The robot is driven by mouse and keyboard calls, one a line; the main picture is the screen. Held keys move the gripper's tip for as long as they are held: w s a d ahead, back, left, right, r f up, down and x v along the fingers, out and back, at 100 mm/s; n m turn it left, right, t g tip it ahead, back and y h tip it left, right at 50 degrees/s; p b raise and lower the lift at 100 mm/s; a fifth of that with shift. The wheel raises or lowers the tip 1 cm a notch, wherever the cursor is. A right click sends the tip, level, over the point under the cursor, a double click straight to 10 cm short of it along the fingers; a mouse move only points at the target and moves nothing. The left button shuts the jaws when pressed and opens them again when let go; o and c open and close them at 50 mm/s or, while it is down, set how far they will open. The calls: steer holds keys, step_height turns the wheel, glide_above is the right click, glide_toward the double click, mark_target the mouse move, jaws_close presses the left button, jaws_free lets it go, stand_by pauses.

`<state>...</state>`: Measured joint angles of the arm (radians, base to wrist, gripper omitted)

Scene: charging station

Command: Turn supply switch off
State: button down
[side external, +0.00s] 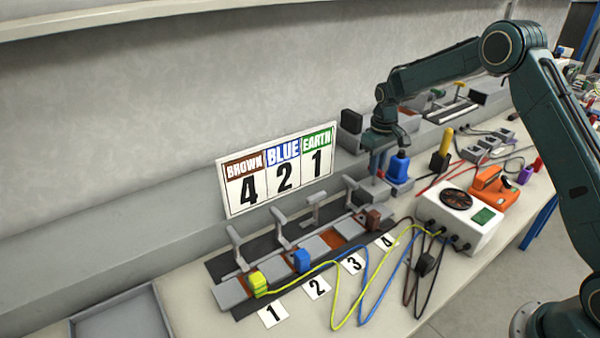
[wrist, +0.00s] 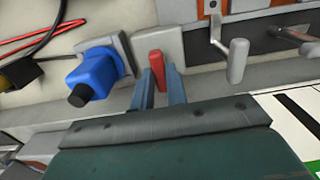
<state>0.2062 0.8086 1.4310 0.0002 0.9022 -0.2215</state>
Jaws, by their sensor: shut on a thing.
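The supply switch shows in the wrist view as a red lever (wrist: 157,63) on a grey box (wrist: 171,44). My gripper (wrist: 161,82) is shut on the red lever, with one finger on each side of it. In the side external view my gripper (side external: 380,163) points down at the grey switch box (side external: 373,188), just left of a blue plug.
The blue plug (side external: 399,167) stands close beside the switch; it also shows in the wrist view (wrist: 90,73). A sign (side external: 276,171) reads brown 4, blue 2, earth 1. Levered terminals with yellow, blue and brown connectors lie in front. A white meter box (side external: 450,222) stands to the right.

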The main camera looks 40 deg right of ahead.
steer(key=c, duration=1.4)
jaws_free()
steer(key=shift+r, duration=0.15)
step_height(320, 180, up, 14)
